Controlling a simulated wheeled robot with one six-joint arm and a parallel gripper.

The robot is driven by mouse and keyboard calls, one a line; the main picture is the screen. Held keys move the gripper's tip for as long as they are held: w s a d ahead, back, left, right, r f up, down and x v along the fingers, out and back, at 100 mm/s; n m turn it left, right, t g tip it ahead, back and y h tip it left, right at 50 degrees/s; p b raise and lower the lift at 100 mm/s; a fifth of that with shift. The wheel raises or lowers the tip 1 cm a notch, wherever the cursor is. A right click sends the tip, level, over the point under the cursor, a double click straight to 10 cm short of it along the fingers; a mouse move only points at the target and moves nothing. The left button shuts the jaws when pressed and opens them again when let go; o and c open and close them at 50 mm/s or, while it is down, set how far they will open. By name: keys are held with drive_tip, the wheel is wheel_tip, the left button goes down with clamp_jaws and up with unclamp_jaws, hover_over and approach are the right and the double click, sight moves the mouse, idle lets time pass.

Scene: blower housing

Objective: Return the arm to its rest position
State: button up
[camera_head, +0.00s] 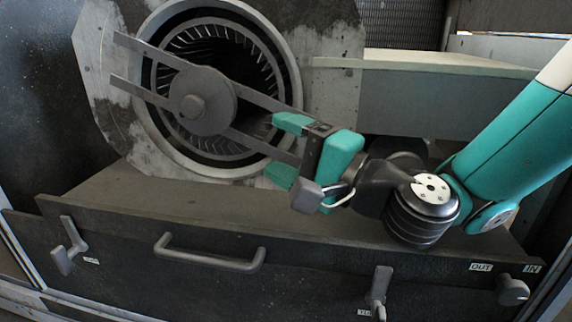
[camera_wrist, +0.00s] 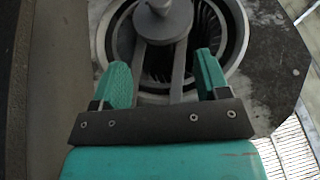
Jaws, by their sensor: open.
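My gripper (camera_head: 279,149) is in front of the round blower housing (camera_head: 285,50), at its lower right side. Its two teal fingers are spread apart. In the wrist view the same open gripper (camera_wrist: 163,72) points at the blower, with grey bars of the bracket (camera_wrist: 178,92) showing between the fingers. The bracket's round hub (camera_head: 204,101) sits in front of the finned blower wheel (camera_head: 220,45). I cannot tell whether the fingers touch the bracket's bars. Nothing is seen held. My arm reaches in from the right of the head view.
A dark drawer front (camera_head: 205,275) runs along the bottom, with a curved handle (camera_head: 208,262) and a latch at each side (camera_head: 66,246). A knob (camera_head: 512,291) is at the lower right. A grey box-like ledge (camera_head: 425,95) stands behind my arm.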

drive_tip(key=shift+d, duration=0.1)
drive_tip(key=s+d+r+n+g+h+p, duration=0.35)
drive_tip(key=s+r+n+g+p, duration=0.25)
drive_tip(key=s+n+g+p, duration=0.35)
drive_tip(key=s+d+r+n+h+p, duration=0.1)
drive_tip(key=s+d+n+h+p, duration=0.1)
drive_tip(key=d, duration=0.5)
drive_tip(key=s+d+r+n+h+p, duration=0.2)
drive_tip(key=s+d+h+p, duration=0.3)
drive_tip(key=d+h+p, duration=0.2)
drive_tip(key=shift+d+r+h, duration=0.2)
drive_tip(key=shift+d+h, duration=0.15)
drive_tip(key=shift+g, duration=0.25)
drive_tip(key=r+p, duration=3.6)
drive_tip(key=shift+w+a+r+p, duration=0.1)
drive_tip(key=shift+a+r+p, duration=0.15)
drive_tip(key=shift+a+p, duration=0.05)
